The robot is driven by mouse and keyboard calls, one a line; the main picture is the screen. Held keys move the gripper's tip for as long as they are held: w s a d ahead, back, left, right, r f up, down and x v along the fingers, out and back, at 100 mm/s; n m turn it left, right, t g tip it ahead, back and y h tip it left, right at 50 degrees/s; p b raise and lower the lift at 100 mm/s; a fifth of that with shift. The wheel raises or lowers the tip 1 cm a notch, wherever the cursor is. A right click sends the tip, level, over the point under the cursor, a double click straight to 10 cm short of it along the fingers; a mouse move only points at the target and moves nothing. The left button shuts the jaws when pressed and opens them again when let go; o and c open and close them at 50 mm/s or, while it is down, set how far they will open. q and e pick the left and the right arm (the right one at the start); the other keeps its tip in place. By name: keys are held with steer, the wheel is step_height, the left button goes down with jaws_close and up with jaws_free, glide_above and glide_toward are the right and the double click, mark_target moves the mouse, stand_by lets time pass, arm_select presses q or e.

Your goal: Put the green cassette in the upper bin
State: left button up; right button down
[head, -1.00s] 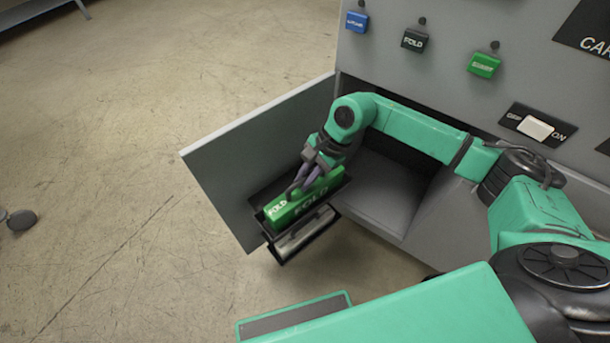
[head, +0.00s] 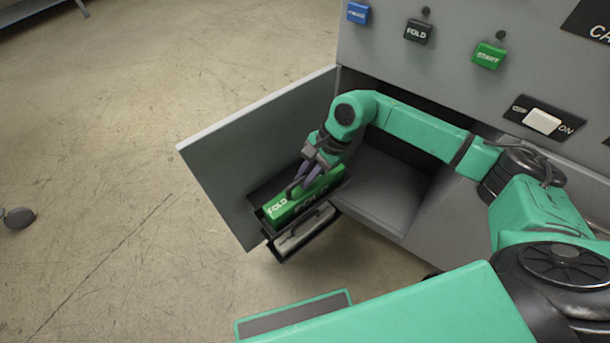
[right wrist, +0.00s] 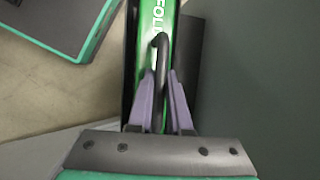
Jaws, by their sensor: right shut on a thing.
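The green cassette (head: 300,198), marked FOLD, sits at the upper bin (head: 262,190), a black tray on the inner face of the open door. It appears at least partly inside the bin, with the bin's front wall covering its lower part. My right gripper (head: 306,180) is shut on the cassette's dark handle. In the right wrist view the purple fingers (right wrist: 160,105) close around the handle (right wrist: 161,60) on the green cassette (right wrist: 150,50). A lower bin (head: 280,257) below holds a grey-white cassette (head: 300,234). My left gripper is out of view.
The grey door (head: 225,150) stands open from the machine's cabinet, with an open compartment (head: 385,195) to its right. Blue, black and green buttons and an ON switch (head: 542,120) are on the panel above.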

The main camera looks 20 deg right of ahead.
steer(key=shift+f, duration=0.25)
steer(key=c, duration=0.8)
jaws_free()
steer(key=shift+o, duration=0.2)
